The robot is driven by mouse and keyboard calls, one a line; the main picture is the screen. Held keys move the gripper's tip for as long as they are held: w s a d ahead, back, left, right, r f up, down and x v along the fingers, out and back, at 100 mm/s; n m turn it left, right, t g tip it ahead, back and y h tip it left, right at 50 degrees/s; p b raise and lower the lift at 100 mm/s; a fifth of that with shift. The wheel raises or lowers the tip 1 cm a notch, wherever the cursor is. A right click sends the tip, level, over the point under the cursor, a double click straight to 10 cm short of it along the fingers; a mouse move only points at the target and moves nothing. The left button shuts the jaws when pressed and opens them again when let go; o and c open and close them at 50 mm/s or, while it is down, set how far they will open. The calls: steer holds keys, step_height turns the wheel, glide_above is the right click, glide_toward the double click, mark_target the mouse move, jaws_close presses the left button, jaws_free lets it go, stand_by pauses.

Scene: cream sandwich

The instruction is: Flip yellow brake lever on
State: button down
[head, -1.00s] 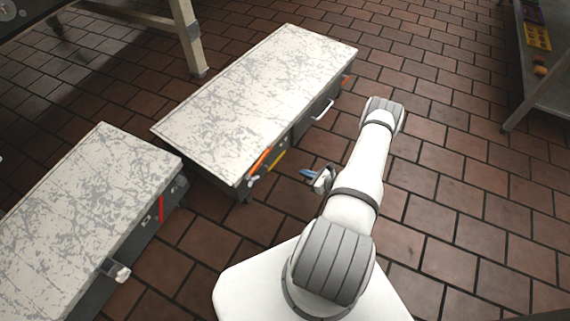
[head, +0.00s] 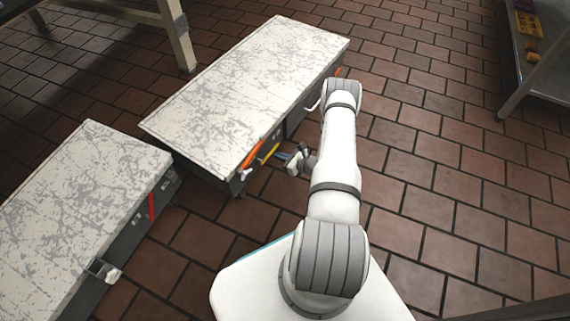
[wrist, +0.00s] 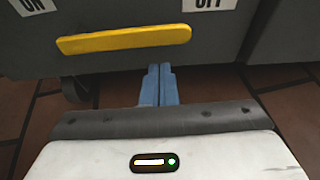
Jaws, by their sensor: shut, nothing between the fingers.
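The yellow brake lever (wrist: 125,39) runs nearly level across the dark cabinet face in the wrist view, its right end slightly higher. An ON label (wrist: 35,4) is above its left and an OFF label (wrist: 209,3) above its right, both cut by the top edge. In the head view the yellow lever (head: 269,154) shows on the cabinet's front. My gripper (wrist: 159,69) has its blue fingers shut together and empty, just below the lever's right half in the picture. In the head view my gripper (head: 282,156) is close beside the lever; contact cannot be told.
The lever's cabinet has a pale scratched top (head: 240,95). An orange bar (head: 251,153) sits left of the yellow lever. A second cabinet (head: 75,215) with a red bar (head: 151,206) stands at left. Open tiled floor (head: 440,180) lies right of my arm. A shelf stands far right.

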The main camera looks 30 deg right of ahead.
steer(key=shift+r, duration=1)
